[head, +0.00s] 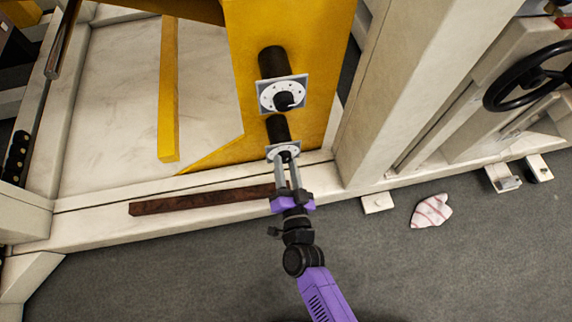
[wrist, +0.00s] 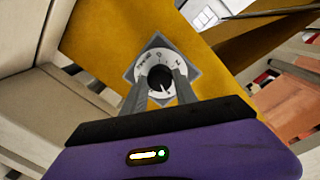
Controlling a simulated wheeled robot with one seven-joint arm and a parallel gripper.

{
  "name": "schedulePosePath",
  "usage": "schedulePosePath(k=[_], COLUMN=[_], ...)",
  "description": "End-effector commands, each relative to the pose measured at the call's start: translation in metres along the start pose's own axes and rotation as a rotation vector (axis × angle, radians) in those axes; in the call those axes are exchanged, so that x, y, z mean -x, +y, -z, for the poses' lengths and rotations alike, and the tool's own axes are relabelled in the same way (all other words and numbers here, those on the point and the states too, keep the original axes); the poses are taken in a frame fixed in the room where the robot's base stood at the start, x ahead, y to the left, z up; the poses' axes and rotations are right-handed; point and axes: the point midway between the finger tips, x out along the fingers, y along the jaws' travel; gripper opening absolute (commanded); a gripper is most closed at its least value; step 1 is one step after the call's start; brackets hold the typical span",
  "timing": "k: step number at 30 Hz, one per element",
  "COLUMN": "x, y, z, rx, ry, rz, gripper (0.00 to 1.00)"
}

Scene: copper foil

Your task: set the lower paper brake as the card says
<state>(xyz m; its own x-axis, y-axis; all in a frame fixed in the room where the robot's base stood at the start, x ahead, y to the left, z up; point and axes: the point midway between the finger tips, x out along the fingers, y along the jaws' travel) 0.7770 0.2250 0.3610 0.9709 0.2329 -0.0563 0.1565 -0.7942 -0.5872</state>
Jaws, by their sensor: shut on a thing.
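The lower paper brake has a white marked dial (head: 284,150) on a square grey plate, on the yellow panel. In the wrist view its dial (wrist: 151,66) surrounds a black round knob (wrist: 160,77). A pale pointer mark shows near the knob's lower right edge; the dial marks are too small to read surely. My gripper (head: 286,160) reaches the lower dial from the front, its two grey fingers on either side of the knob and shut on it. The upper brake knob (head: 284,100) sits above, free, on its own white dial. I cannot make out the card.
A dark brown bar (head: 195,200) lies along the machine's front ledge, left of my gripper. A yellow bar (head: 168,90) stands further left. A black handwheel (head: 530,76) is at the right. A crumpled striped cloth (head: 431,211) lies on the grey floor.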

Motion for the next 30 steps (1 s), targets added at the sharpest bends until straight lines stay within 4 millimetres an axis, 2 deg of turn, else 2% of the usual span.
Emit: schedulePosePath(k=[18,19,21,30], x=[0.0007,0.0007,0.0006,0.0005], y=[0.0009,0.0009,0.0008,0.0003], z=[-0.0005,-0.0005,-0.0005,-0.0001], rx=[-0.039,-0.039,-0.039,-0.038], ry=[-0.004,-0.004,-0.004,-0.003], rz=[-0.001,-0.001,-0.001,0.000], gripper=[0.00,0.40,0.54,0.56])
